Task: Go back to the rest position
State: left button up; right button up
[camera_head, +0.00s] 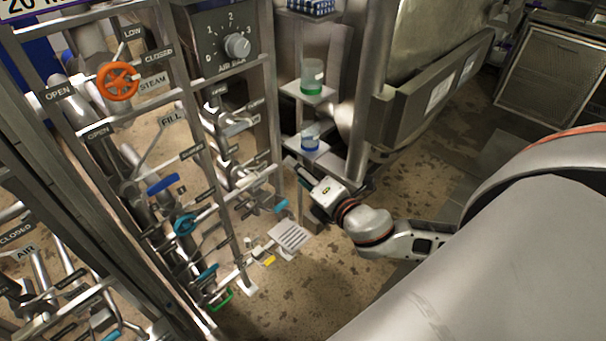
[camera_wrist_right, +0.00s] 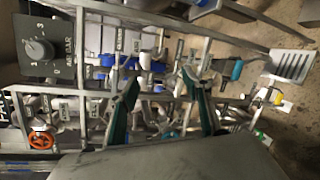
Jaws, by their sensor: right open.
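My right gripper (camera_head: 298,172) is in the middle of the head view, in front of the right side of the valve panel, just below a small shelf. Its arm reaches in from the right. In the right wrist view my right gripper (camera_wrist_right: 160,82) shows two teal-lined fingers spread apart with nothing between them. Beyond them are the pipes and handles of the valve panel (camera_head: 205,180). I cannot tell from the overlap whether the fingers touch any pipe. My left gripper is not in view.
A shelf post beside my gripper carries a green-filled jar (camera_head: 312,76) and a blue-filled jar (camera_head: 310,137). An orange valve wheel (camera_head: 118,81) and a dial box (camera_head: 215,45) are on the left. A slotted plate (camera_head: 290,237) sits low. Floor (camera_head: 335,285) shows below my arm.

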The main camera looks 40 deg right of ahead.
dwell(0.4)
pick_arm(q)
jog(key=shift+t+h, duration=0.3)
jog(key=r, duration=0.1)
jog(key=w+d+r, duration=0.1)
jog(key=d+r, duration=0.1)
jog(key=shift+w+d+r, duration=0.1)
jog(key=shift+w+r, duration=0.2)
pick_arm(e)
jog(key=s+a+f+m+g+y, duration=0.1)
jog(key=s+a+f+m+g, duration=0.1)
jog(key=s+a+f+m, duration=0.4)
jog(key=s+a+f+m+g+y, duration=0.1)
jog(key=s+a+f+m+g, duration=0.2)
jog(key=s+f+m, duration=0.9)
jog(key=a+f, duration=0.3)
jog(key=f, duration=0.3)
jog(key=shift+a+m+y, duration=0.2)
jog(key=shift+m+y, duration=0.1)
jog(key=shift+y, duration=0.1)
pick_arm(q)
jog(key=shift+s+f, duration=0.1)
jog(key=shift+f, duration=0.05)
pick_arm(e)
jog(key=shift+f, duration=0.1)
